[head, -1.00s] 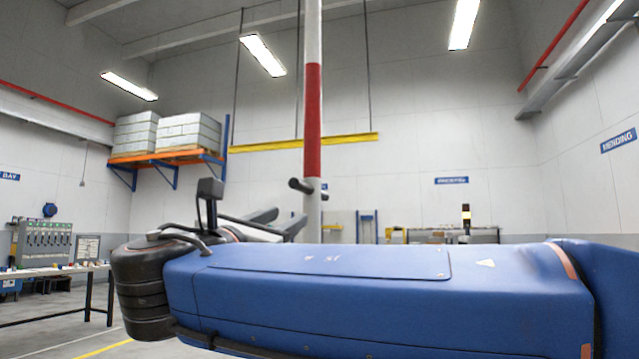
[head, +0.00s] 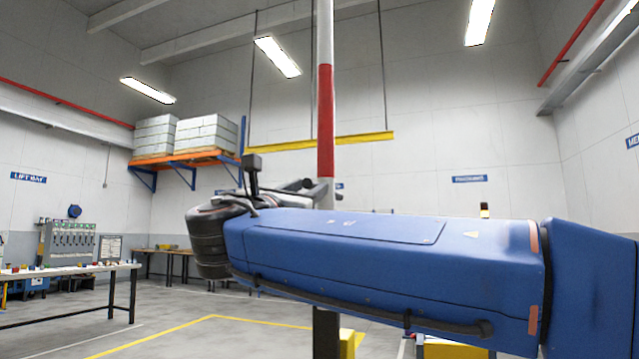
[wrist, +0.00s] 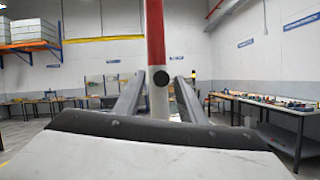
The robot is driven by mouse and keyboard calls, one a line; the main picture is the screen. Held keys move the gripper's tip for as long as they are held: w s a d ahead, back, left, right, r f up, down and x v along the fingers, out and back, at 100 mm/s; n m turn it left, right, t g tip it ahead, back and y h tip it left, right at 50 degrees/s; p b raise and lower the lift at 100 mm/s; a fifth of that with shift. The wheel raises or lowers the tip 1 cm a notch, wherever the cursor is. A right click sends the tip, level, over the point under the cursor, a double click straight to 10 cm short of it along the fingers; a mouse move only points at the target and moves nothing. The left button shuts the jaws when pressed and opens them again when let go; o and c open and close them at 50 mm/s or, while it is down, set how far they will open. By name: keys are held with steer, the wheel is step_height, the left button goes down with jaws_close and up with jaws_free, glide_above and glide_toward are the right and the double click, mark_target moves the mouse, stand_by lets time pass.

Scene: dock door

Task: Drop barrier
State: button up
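The barrier is a red-and-white striped pole (head: 325,110) standing upright in the head view, running out of the top of the picture. It also shows in the wrist view (wrist: 155,35). A dark round-ended handle (wrist: 160,78) sticks out from it toward the wrist camera. My gripper (wrist: 158,85) is open, its two fingers on either side of the handle and pole in that view, with gaps on both sides. In the head view my gripper (head: 312,187) is at the pole, partly hidden by my blue arm, which also covers the pole's lower part.
A dark post (head: 326,335) with yellow parts beside it stands below my arm. A workbench (head: 75,268) is at the left, and another long bench (wrist: 270,108) is at the right in the wrist view. Floor with yellow lines (head: 215,317) is open at left.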

mark_target(320, 182)
steer(key=x, duration=0.6)
steer(key=shift+w+d+r, duration=0.1)
steer(key=shift+w+d, duration=0.05)
steer(key=shift+w, duration=0.2)
jaws_close()
